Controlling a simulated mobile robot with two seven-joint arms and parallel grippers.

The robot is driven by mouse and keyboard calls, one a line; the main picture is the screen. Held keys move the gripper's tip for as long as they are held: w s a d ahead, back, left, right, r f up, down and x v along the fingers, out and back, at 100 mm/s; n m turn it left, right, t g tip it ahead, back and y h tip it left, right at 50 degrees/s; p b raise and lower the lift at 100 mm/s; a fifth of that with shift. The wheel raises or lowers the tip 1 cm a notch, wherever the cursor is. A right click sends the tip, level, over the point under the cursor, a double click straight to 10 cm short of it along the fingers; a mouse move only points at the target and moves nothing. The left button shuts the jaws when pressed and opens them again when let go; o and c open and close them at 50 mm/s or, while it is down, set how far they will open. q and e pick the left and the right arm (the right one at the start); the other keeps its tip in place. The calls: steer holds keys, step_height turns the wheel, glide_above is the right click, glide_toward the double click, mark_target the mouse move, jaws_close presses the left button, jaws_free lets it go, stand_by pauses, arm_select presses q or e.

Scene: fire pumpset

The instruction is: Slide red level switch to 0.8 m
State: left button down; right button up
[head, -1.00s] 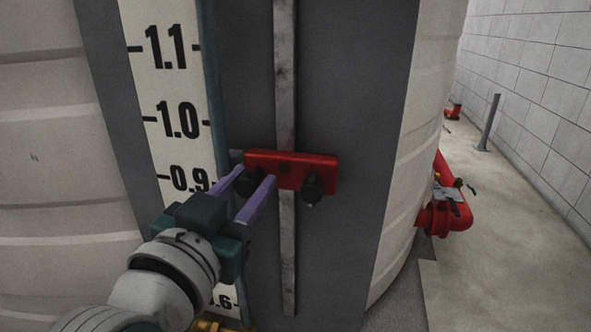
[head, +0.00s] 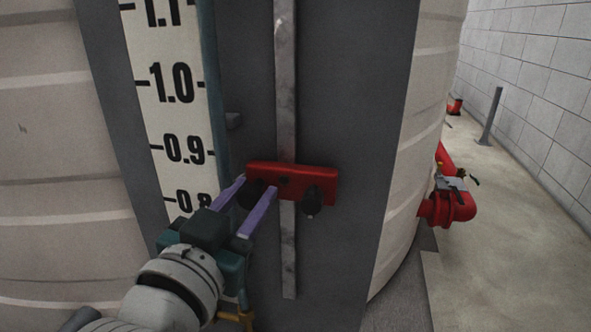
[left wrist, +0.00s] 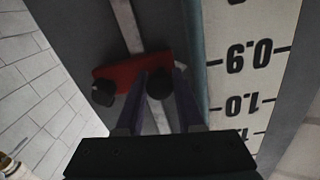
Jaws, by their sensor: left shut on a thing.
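The red level switch (head: 305,178) is a red block on a vertical metal rail (head: 285,90), with two black knobs on its front. The white scale (head: 158,110) stands to its left. In the head view the block is about level with the stretch between the 0.9 and 0.8 marks. My left gripper (head: 257,186) is shut on the left black knob (head: 249,196), one purple finger on each side. In the upside-down left wrist view the block (left wrist: 125,75) and the held knob (left wrist: 159,85) show between the fingers. My right gripper is not in view.
The rail continues bare below the block. The ribbed tank (head: 415,130) curves away on the right. Red pipework (head: 452,208) and a post (head: 491,118) stand beyond it by a block wall.

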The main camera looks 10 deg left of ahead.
arm_select(q)
step_height(320, 180, down, 8)
steer(key=b, duration=0.4)
steer(key=shift+f+b, duration=0.2)
steer(key=shift+b, duration=0.2)
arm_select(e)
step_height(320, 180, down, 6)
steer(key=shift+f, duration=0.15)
arm_select(q)
steer(key=c, duration=0.5)
jaws_free()
steer(key=shift+r, duration=0.1)
steer(key=shift+c, duration=0.2)
steer(key=shift+s, duration=0.1)
steer(key=s+p, duration=0.2)
steer(key=s, duration=0.7)
steer(key=shift+s+a+p, duration=0.3)
steer(key=shift+s+a, duration=0.1)
steer(key=shift+a, duration=0.05)
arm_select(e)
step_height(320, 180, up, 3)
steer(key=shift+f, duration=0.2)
